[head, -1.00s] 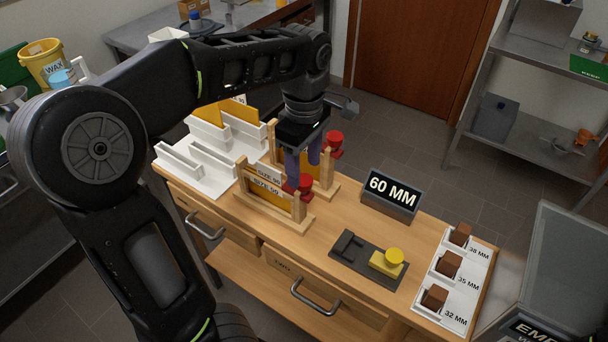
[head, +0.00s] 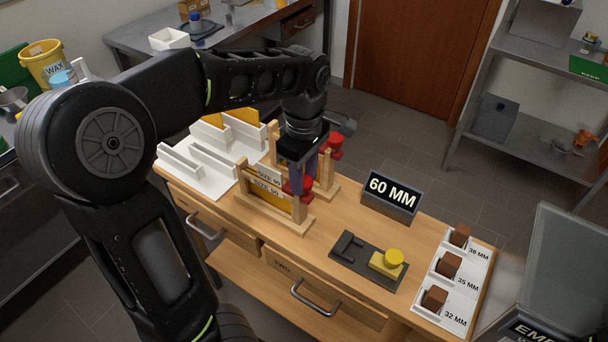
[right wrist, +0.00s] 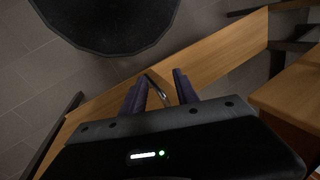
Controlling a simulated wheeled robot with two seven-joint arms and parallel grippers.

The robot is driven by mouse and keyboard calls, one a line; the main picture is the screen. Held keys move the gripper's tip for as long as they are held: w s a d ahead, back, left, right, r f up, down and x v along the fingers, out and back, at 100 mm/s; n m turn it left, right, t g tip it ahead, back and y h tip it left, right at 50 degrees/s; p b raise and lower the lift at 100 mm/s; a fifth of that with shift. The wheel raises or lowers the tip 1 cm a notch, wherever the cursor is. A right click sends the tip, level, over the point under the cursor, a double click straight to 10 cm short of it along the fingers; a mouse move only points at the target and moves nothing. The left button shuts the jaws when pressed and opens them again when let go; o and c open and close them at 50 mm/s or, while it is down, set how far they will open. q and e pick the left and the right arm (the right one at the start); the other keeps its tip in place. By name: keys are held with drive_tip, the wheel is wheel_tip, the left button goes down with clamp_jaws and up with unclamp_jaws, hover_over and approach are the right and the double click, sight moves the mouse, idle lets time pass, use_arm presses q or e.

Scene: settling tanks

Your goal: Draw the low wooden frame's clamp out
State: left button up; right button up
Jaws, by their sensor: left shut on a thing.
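The low wooden frame (head: 288,223) stands at the front of the bench, upright, with a yellow panel and a size label between its posts. Its red clamp (head: 306,184) is at the top of its right post. My left gripper (head: 298,183) reaches down over this post from behind, its purple fingers shut on the red clamp. The fingers partly hide the clamp, so its exact seating is unclear. My right gripper (right wrist: 157,90) shows only in the right wrist view, its two purple fingers apart with nothing held between them.
A second wooden frame (head: 329,186) with its own red clamp (head: 335,144) stands close behind. A white rack (head: 190,172) is at left. A 60 MM sign (head: 391,195), a dark tray (head: 347,262) with a yellow piece, and a block holder (head: 465,285) are at right.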

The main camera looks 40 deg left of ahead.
use_arm(q)
clamp_jaws()
idle(0.8)
